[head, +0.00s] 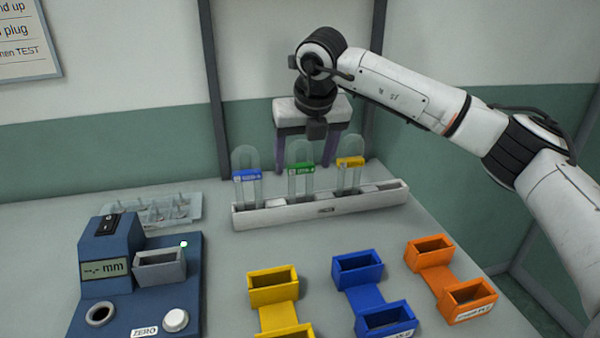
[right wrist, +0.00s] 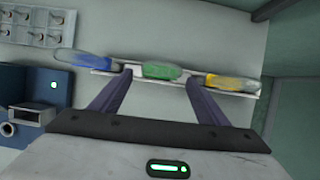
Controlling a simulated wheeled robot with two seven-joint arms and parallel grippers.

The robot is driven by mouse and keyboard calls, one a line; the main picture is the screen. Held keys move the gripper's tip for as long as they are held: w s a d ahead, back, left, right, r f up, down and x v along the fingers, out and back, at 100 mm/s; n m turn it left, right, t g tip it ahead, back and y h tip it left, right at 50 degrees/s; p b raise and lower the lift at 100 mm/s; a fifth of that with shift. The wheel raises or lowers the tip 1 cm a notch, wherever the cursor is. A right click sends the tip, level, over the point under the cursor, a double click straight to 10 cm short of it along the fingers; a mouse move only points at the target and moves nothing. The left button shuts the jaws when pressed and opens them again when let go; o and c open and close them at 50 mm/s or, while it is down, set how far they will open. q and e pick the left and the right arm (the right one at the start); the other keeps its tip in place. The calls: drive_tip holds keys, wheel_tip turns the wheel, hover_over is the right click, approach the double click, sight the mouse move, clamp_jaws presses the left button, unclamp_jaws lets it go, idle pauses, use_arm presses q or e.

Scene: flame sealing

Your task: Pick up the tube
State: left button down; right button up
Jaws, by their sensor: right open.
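Three clear glass tubes stand upright in a white rack (head: 320,209). One has a blue band (head: 247,176), one a green band (head: 301,169) and one a yellow band (head: 350,162). My right gripper (head: 306,169) is open and points down over the rack, its dark fingers near the green-banded tube. In the right wrist view my gripper's fingertips (right wrist: 160,75) lie either side of the green-banded tube (right wrist: 162,72), with the blue-banded tube (right wrist: 92,62) to the left and the yellow-banded tube (right wrist: 222,82) to the right. I cannot tell whether the fingers touch it. My left gripper is not in view.
A blue measuring device (head: 110,250) with a grey holder stands at the left. A clear tray of small parts (head: 155,209) is behind it. Yellow (head: 275,290), blue (head: 362,272) and orange (head: 430,254) bin pairs stand in front of the rack. A wall is close behind.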

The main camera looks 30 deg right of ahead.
sight(301, 166)
drive_tip(key=x, duration=0.2)
drive_tip(key=p+x, duration=0.1)
drive_tip(key=x, duration=0.2)
drive_tip(key=shift+w+r, duration=0.15)
drive_tip(key=shift+w, duration=0.05)
drive_tip(key=c, duration=1.1)
